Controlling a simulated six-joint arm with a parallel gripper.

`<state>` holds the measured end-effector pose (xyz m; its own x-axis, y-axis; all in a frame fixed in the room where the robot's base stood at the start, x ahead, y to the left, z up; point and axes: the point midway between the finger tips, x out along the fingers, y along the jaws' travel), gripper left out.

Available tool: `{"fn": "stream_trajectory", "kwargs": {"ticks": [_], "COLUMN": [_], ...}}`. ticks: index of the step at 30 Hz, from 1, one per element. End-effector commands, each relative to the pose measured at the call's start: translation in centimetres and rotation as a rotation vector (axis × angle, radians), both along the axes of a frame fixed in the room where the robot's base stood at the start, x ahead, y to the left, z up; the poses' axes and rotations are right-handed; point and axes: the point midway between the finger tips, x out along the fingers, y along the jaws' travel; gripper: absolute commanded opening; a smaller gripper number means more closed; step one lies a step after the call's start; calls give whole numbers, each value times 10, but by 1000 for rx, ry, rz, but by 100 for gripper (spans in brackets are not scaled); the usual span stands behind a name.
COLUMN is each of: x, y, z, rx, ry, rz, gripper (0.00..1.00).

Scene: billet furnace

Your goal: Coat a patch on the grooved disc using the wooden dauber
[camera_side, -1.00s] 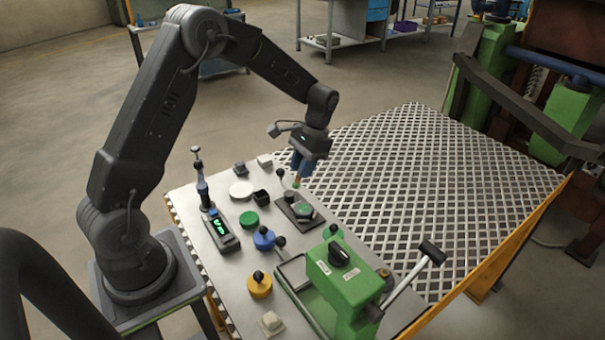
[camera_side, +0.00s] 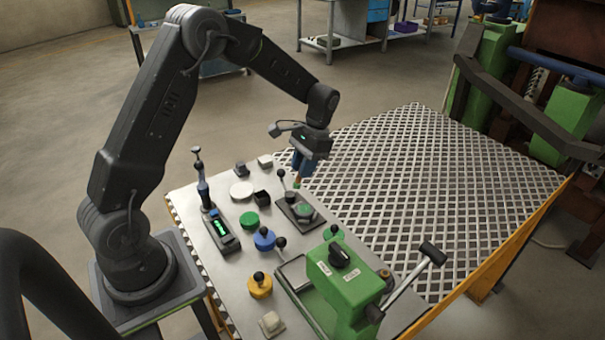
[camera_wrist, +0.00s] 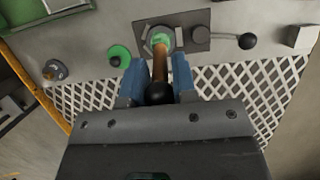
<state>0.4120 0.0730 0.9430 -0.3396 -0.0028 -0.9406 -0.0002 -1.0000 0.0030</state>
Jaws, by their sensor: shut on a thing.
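The wooden dauber (camera_wrist: 178,72) has a brown shaft and a black ball end. My gripper (camera_wrist: 158,84) is shut on it, with blue fingers on both sides of the shaft. In the side view my gripper (camera_side: 300,165) hangs over the far part of the bench, and the dauber's tip (camera_side: 297,184) shows below the fingers. The grooved disc (camera_side: 304,210) sits on a dark plate (camera_side: 287,207) and looks greenish on top. In the wrist view the dauber's far end overlaps the disc (camera_wrist: 155,33); I cannot tell there whether they touch. In the side view the tip appears above the disc.
A small lever with a black ball (camera_wrist: 247,41) sticks out beside the plate. A green press (camera_side: 345,280) with a long handle stands at the near right. Green (camera_side: 249,219), blue (camera_side: 264,239) and yellow (camera_side: 260,287) knobbed pieces stand nearby. The grating (camera_side: 440,190) is clear.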

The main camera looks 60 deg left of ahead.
Motion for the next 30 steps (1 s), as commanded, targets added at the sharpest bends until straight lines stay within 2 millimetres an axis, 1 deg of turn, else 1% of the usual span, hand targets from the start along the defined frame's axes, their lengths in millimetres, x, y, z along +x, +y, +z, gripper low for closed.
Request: {"fn": "stream_trajectory", "kwargs": {"ticks": [3,9,13,17,23,30], "x": [0,0,0,0,-1,-1], "y": [0,0,0,0,0,0], "z": [-5,-5,4,2,-9,-31], "rx": [-1,0,0,0,-1,-1], "ry": [2,0,-2,1,3,3], "rz": [0,0,0,0,0,0], "gripper": [2,2,2,2,2,2]}}
